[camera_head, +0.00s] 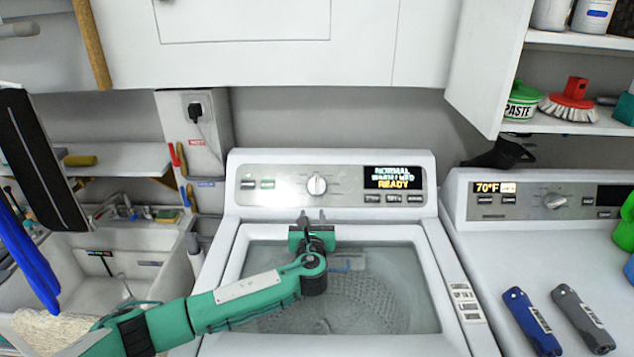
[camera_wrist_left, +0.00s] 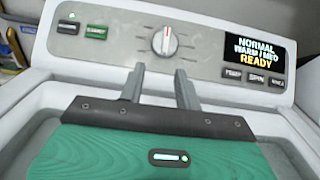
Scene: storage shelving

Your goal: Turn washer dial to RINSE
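The washer dial (camera_head: 317,184) is a round silver knob with a pale raised grip bar, on the control panel of the left washer (camera_head: 275,188). In the left wrist view the dial (camera_wrist_left: 165,40) has its bar near upright, with a small red mark on it. The display (camera_head: 393,178) reads NORMAL, WARM / MED, READY in the left wrist view (camera_wrist_left: 259,49). My left gripper (camera_head: 311,217) is just in front of and below the dial. Its two fingers (camera_wrist_left: 161,78) are apart and empty, pointing at the dial without visible contact. My right gripper is not in view.
A second machine (camera_head: 547,199) with a 70°F display stands at the right, with two handheld tools on top. A sink (camera_head: 100,290) is at the left. White cabinets (camera_head: 260,50) hang above. The washer lid window (camera_head: 390,290) lies under my left arm.

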